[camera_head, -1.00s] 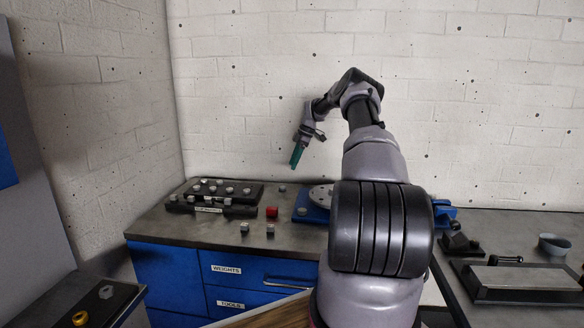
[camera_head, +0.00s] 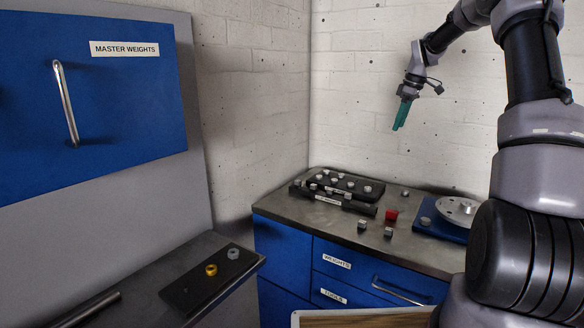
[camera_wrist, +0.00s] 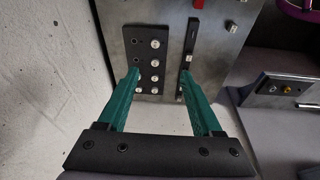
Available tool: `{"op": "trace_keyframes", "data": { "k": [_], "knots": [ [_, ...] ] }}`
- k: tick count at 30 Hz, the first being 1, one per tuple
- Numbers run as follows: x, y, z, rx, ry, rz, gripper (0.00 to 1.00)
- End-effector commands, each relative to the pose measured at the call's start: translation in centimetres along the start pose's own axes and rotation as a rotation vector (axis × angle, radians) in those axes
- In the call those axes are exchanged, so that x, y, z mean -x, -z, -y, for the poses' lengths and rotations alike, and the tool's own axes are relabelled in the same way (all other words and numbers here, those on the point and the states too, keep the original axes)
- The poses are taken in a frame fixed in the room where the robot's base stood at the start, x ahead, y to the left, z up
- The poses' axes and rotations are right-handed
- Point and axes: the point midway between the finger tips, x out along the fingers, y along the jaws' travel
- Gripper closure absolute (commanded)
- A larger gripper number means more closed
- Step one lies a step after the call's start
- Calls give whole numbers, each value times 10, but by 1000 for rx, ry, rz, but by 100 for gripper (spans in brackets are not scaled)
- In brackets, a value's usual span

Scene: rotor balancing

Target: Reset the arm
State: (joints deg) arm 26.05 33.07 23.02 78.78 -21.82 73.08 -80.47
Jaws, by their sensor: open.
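My gripper (camera_head: 402,116) has green fingers and hangs above the back of the workbench, pointing down, in the head view. In the wrist view my gripper (camera_wrist: 160,80) shows its two fingers spread apart with nothing between them. My arm (camera_head: 535,110) rises at the right of the head view and bends over to the left. Beyond the fingers, the wrist view shows the black weight tray (camera_wrist: 151,85) on the bench, some way off and not touched.
The workbench (camera_head: 285,200) carries a black tray of weights (camera_head: 365,189), a red block (camera_head: 391,215), loose small weights (camera_head: 362,225) and a blue-based rotor (camera_head: 455,210). A blue cabinet door (camera_head: 110,130) stands at left.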

Motion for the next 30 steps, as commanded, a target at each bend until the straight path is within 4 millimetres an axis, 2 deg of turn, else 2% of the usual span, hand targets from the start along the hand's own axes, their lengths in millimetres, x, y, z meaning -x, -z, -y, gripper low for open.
{"op": "trace_keyframes", "data": {
  "k": [1, 7, 11, 15, 22, 27, 30],
  "knots": [
    [21, 7, 22, -36, -26, 9, 33],
    [79, 14, 102, -238, -112, 3, 33],
    [110, 7, 155, -382, -164, -27, 33],
    [136, -8, 212, -548, -206, -85, 33],
    [159, -49, 301, -831, -230, -226, 33],
    [158, -84, 356, -1033, -197, -345, 33],
    [153, -99, 379, -1126, -167, -401, 33]
  ]
}}
